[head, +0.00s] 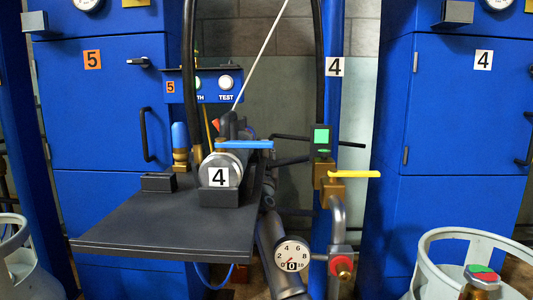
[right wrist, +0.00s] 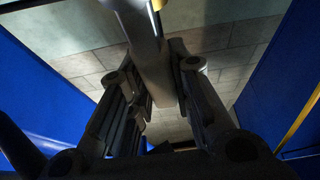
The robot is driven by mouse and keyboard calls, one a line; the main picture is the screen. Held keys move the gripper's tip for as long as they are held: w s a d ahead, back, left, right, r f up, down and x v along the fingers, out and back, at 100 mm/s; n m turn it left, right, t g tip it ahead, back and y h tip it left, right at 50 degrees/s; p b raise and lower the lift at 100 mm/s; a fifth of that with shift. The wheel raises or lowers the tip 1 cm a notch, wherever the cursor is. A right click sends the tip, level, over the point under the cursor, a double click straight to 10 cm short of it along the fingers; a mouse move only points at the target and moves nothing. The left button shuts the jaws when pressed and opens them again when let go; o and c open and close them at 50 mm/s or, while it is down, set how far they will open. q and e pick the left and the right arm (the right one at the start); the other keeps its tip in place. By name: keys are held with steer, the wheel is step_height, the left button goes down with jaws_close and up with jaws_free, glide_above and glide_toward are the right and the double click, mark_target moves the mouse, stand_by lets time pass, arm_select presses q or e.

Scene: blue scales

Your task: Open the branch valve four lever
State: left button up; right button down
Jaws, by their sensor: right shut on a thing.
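A yellow lever (head: 354,174) sits on a brass valve body (head: 328,187) on the pipe below the upper number 4 plate (head: 334,67). It lies level, pointing right, across the upright pipe (head: 338,215). I take it for the branch valve four lever. My right gripper (right wrist: 160,100) shows in the right wrist view, shut on a grey bar (right wrist: 147,50) that comes down from the top. A small yellow piece (right wrist: 157,4) shows at the top edge there. I cannot tell what the bar belongs to. My left gripper is out of view.
A blue lever (head: 245,144) lies above a grey cylinder marked 4 on a dark shelf (head: 165,225). A pressure gauge (head: 291,255) and a red knob (head: 341,265) are below the valve. Blue cabinets (head: 455,140) stand on both sides. Black hoses (head: 318,60) hang above.

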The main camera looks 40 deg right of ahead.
steer(key=shift+a+f, duration=0.1)
steer(key=shift+f, duration=0.05)
steer(key=c, duration=1.3)
jaws_free()
steer(key=v, duration=1.2)
